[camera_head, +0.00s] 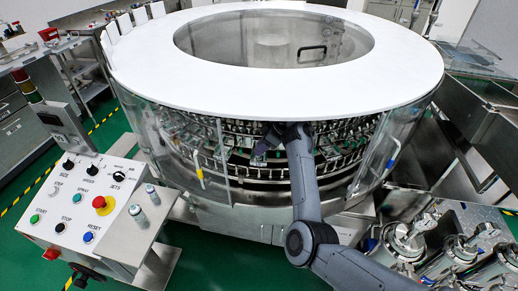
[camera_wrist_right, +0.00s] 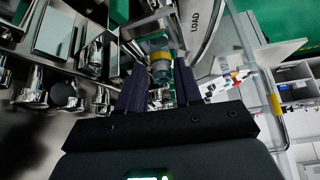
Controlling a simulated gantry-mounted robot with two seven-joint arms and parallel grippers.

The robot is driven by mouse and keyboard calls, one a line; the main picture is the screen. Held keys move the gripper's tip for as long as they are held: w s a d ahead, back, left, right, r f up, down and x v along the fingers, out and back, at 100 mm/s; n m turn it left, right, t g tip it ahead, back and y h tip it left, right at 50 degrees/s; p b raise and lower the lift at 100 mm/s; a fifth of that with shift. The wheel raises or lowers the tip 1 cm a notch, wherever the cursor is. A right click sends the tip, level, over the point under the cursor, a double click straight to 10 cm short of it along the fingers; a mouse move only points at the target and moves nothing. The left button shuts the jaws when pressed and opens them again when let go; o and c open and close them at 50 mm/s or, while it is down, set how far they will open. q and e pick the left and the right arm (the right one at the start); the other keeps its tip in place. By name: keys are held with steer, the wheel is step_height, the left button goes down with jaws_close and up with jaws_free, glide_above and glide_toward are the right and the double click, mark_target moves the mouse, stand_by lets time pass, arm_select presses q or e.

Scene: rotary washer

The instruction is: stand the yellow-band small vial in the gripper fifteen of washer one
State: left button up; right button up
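The washer (camera_head: 255,75) is a large round machine with a white ring top and a clear wall. Rows of small metal grippers (camera_head: 240,140) run around its inside. My right arm reaches in under the white ring, and my right gripper (camera_head: 266,143) is among these rows. In the right wrist view the yellow-band vial (camera_wrist_right: 161,64) sits between the tips of my right gripper (camera_wrist_right: 161,82), which look closed on its sides. Metal washer grippers (camera_wrist_right: 92,58) lie just left of it. I cannot read which one is number fifteen. My left gripper is not in view.
A panel marked LOAD (camera_wrist_right: 197,22) is near the held vial in the wrist view. Metal canisters (camera_head: 405,240) stand at lower right. The washer's clear wall and ring top bound the space around my arm.

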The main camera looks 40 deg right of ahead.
steer(key=s+d+p, duration=0.1)
steer(key=s+d, duration=0.5)
steer(key=s, duration=0.3)
steer(key=shift+s+d+f, duration=0.15)
steer(key=shift+s+d, duration=0.05)
steer(key=shift+s, duration=0.15)
